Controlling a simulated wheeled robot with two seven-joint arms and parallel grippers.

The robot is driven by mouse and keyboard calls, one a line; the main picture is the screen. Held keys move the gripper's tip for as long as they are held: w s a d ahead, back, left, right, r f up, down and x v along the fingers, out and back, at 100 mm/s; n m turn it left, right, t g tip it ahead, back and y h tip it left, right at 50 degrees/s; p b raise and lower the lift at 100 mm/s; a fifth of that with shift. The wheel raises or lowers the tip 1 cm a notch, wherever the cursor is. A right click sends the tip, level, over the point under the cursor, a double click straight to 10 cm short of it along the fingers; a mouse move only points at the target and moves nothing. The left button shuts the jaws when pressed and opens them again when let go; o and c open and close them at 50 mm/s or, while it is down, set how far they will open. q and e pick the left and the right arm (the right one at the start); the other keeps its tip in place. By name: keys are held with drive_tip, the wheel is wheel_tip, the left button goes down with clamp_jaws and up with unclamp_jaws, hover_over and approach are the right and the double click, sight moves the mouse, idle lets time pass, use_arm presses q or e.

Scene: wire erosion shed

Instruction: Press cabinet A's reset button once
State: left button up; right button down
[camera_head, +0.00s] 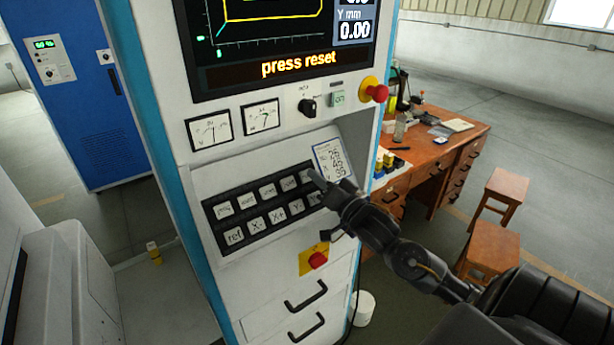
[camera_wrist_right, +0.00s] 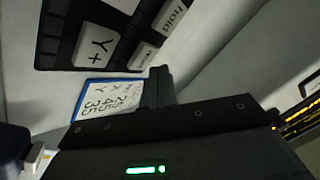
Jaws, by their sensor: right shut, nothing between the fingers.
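Cabinet A appears to be the tall white and blue cabinet (camera_head: 255,160) in the middle of the head view. Its screen (camera_head: 280,40) reads "press reset". Its dark keypad (camera_head: 210,212) has two rows of pale keys. My right gripper (camera_head: 316,177) is shut and empty, its tip at the right end of the upper row, covering part of that key. In the right wrist view the reset key (camera_wrist_right: 143,55) sits between the Y+ key and the hold key, close to my fingertips (camera_wrist_right: 158,78). I cannot tell whether they touch it. My left gripper is not in view.
A red emergency knob (camera_head: 377,92) juts out at the cabinet's upper right. Another red knob on a yellow plate (camera_head: 317,260) is below the keypad. A wooden desk (camera_head: 440,150) and stools (camera_head: 492,250) stand at right. A blue cabinet (camera_head: 100,130) is at far left.

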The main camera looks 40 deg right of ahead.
drive_tip(key=shift+w, duration=0.2)
idle(0.6)
drive_tip(key=shift+w+f, duration=0.1)
drive_tip(key=shift+f, duration=0.05)
drive_tip(key=shift+w, duration=0.1)
drive_tip(key=shift+w+f, duration=0.25)
drive_tip(key=shift+f, duration=0.05)
idle(0.8)
drive_tip(key=shift+r+p, duration=0.1)
drive_tip(key=shift+p, duration=0.25)
drive_tip(key=shift+s+r+p, duration=0.35)
drive_tip(key=shift+s+p, duration=0.1)
drive_tip(key=shift+p, duration=0.2)
drive_tip(key=shift+s, duration=0.2)
